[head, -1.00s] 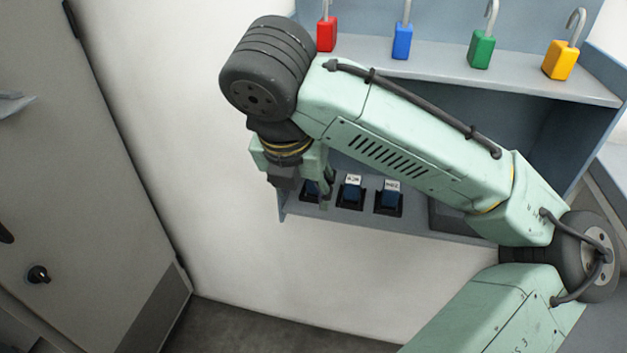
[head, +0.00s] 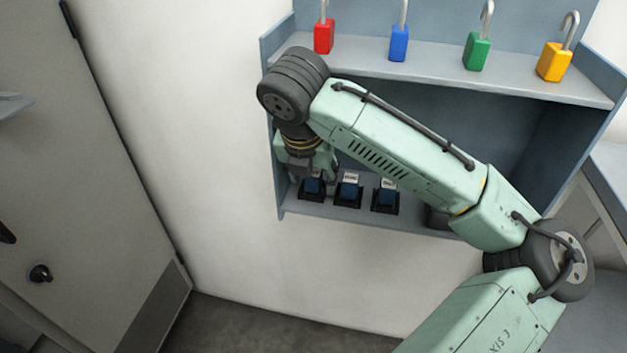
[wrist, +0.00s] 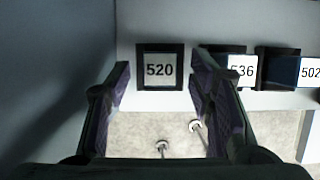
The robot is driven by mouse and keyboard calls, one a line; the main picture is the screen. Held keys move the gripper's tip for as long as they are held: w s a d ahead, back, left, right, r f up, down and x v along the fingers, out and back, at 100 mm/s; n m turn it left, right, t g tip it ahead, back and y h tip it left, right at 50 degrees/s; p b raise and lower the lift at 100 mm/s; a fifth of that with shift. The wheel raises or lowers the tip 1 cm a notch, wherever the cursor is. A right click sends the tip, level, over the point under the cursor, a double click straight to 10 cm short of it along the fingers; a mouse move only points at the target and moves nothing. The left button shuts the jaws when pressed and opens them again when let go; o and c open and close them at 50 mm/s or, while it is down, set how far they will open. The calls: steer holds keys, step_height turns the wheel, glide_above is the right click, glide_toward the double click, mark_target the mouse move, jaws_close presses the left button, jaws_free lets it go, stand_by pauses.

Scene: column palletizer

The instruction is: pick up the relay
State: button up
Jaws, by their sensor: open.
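Three dark blue relays with white number labels sit in black sockets in a row on the lower shelf. The left relay (head: 312,187), the middle relay (head: 348,191) and the right relay (head: 385,199) show in the head view. In the wrist view the labels read 520 on the left relay (wrist: 160,69), 536 on the middle one (wrist: 241,70) and 502 on the right one (wrist: 310,72), which is cut by the frame. My gripper (head: 315,173) is at the left relay. In the wrist view its open fingers (wrist: 160,82) flank the 520 relay, with nothing held between them.
The blue-grey cabinet (head: 268,120) has a side wall close to my gripper's left. Red (head: 324,36), blue (head: 399,43), green (head: 477,52) and yellow (head: 553,62) padlocks stand on the upper shelf (head: 440,68). A grey door (head: 80,160) is at the left.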

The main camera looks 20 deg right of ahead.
steer(key=shift+c, duration=0.5)
jaws_close()
steer(key=shift+r, duration=0.1)
